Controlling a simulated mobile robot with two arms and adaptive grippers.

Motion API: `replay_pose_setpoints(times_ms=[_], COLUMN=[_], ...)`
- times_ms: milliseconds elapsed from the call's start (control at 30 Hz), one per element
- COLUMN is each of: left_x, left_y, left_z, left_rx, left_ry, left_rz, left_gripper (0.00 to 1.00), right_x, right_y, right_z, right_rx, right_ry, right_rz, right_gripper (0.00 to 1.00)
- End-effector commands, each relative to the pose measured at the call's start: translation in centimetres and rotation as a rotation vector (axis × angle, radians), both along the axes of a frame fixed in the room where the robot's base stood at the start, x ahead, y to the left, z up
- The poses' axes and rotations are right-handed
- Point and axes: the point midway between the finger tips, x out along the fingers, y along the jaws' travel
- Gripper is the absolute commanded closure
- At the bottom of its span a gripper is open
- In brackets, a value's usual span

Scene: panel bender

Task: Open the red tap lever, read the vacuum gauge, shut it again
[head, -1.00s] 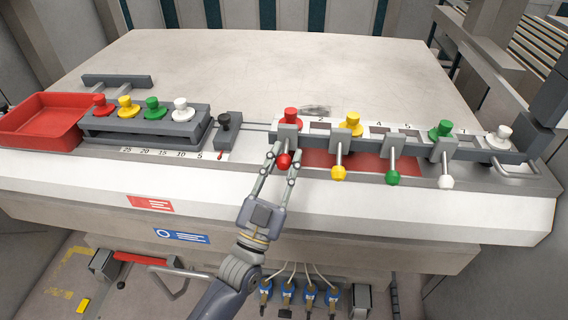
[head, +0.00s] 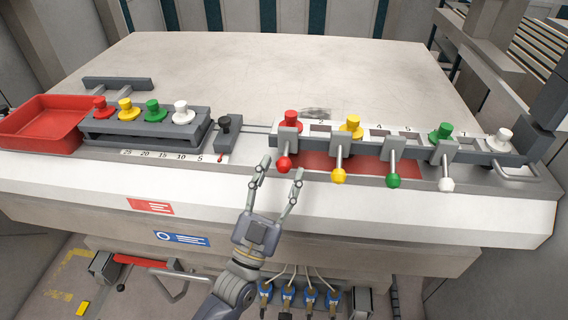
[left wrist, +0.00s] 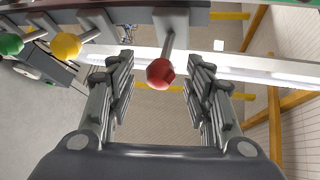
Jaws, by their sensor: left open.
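The red tap lever (head: 284,163) has a red ball end and hangs from a grey block on the front rail. Its rod shows shorter than those of the levers beside it. My left gripper (head: 280,171) is open just in front of the red ball, fingers spread and empty. In the left wrist view the red ball (left wrist: 161,73) appears between the two spread fingers, with nothing gripped. I cannot make out a vacuum gauge in either view. My right gripper is not in view.
Yellow (head: 338,176), green (head: 393,181) and white (head: 446,184) levers stand to the right on the same rail. A red tray (head: 40,138) and a grey block with coloured knobs (head: 146,128) lie left. The table top (head: 250,70) behind is mostly bare.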

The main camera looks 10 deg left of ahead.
Motion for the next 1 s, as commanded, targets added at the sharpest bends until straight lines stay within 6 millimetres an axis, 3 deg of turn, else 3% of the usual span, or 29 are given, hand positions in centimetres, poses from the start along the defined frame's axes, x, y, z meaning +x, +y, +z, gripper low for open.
replay_pose_setpoints(times_ms=[200, 400, 833, 1000], left_x=[-3.9, -6.4, -7.4, -7.5], left_y=[1.3, 2.1, 2.5, 2.6], left_z=[-2.9, -4.6, -5.2, -3.7], left_rx=[0.003, 0.001, 0.000, -0.051], left_ry=[0.006, 0.002, -0.001, 0.008], left_rz=[-0.001, 0.000, 0.000, 0.010], left_gripper=[0.53, 0.53, 0.53, 0.91], right_x=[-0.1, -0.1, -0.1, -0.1], right_y=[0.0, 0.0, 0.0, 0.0], right_z=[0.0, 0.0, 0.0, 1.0], right_rx=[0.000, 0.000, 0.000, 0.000], right_ry=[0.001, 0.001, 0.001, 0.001], right_rz=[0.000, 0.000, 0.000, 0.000], right_gripper=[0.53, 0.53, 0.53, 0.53])
